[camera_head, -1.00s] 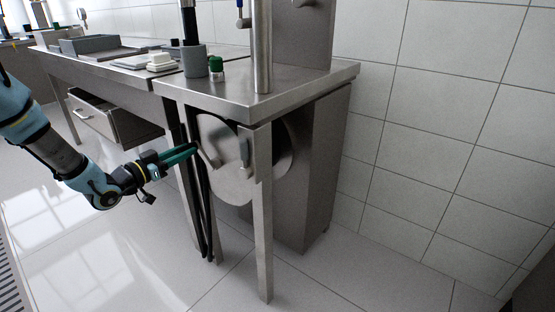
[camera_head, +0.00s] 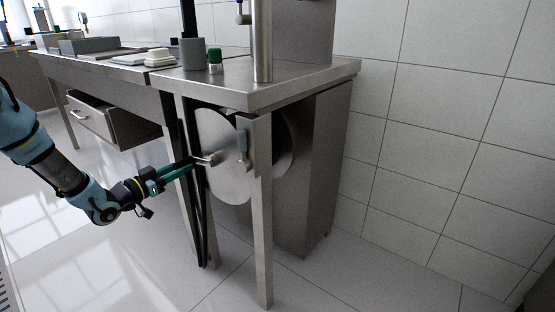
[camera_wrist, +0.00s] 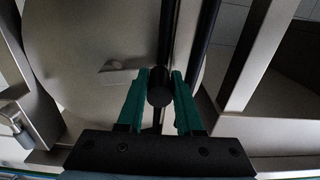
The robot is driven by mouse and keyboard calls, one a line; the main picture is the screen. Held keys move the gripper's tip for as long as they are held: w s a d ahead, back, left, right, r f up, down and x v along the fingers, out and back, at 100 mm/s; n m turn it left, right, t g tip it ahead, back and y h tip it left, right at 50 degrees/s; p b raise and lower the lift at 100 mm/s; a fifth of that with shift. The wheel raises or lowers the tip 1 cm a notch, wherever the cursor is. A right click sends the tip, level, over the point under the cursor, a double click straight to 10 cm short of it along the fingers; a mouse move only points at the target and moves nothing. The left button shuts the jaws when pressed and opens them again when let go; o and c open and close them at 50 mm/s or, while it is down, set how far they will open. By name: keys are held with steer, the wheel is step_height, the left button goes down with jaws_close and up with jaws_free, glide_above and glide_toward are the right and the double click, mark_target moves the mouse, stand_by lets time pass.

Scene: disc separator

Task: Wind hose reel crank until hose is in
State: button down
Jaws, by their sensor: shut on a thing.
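The hose reel (camera_head: 226,180) is a round grey metal disc under the near end of the steel table, and it fills the left of the wrist view (camera_wrist: 85,45). A crank arm (camera_head: 207,158) sticks out at its left side. My gripper (camera_head: 191,163) reaches in from the left at the crank. In the wrist view its green fingers (camera_wrist: 161,95) are shut on a dark round crank handle (camera_wrist: 160,87), seen nearly end-on. The black hose (camera_head: 204,235) hangs below the reel beside the table leg, its lower end near the floor. Parts of the reel are hidden by the legs.
A front table leg (camera_head: 262,215) stands close to the right of the crank. A grey cabinet (camera_head: 318,180) stands behind the reel. An open drawer (camera_head: 110,120) juts out at the left. The floor in front is clear.

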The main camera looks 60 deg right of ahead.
steer(key=s+f+b, duration=0.1)
steer(key=s+f, duration=0.4)
steer(key=s, duration=0.4)
steer(key=shift+a+f, duration=0.15)
steer(key=shift+a, duration=0.1)
steer(key=c, duration=1.6)
jaws_free()
jaws_free()
steer(key=shift+a, duration=0.1)
steer(key=a, duration=0.7)
steer(key=shift+w+a+p, duration=0.25)
steer(key=shift+a+p, duration=0.05)
steer(key=shift+a, duration=0.1)
